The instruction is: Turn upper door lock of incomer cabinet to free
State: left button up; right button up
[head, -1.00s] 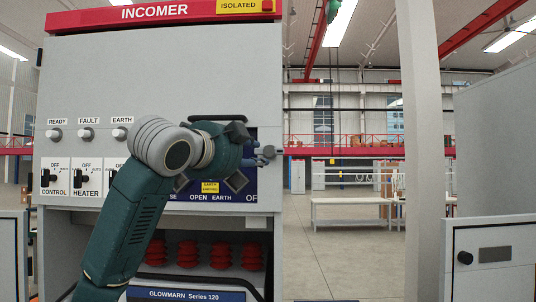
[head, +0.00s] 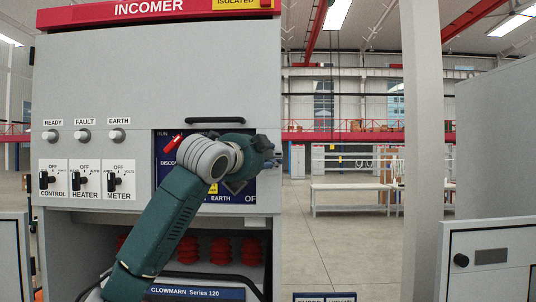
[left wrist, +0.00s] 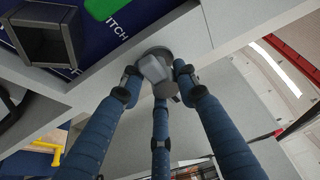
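The incomer cabinet (head: 150,75) stands at the left in the head view, with a red INCOMER header on top. My left gripper (head: 270,155) is at the right edge of its front, beside the dark blue panel. The left wrist view shows a grey lock knob (left wrist: 157,70) on the light cabinet face. The three blue fingers of my left gripper (left wrist: 158,85) are spread around this knob, with narrow gaps visible at its sides. Firm contact cannot be made out. In the head view the knob is hidden by the gripper. My right gripper is out of view.
A dark bar handle (head: 215,121) sits above the blue panel, and a red lever (head: 173,143) shows beside my arm. Selector switches (head: 85,180) are at the left. Another cabinet (head: 490,258) stands at the right.

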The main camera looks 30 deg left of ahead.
pick_arm(q)
jog(key=shift+c, duration=0.5)
jog(key=shift+s, duration=0.1)
grip_shut()
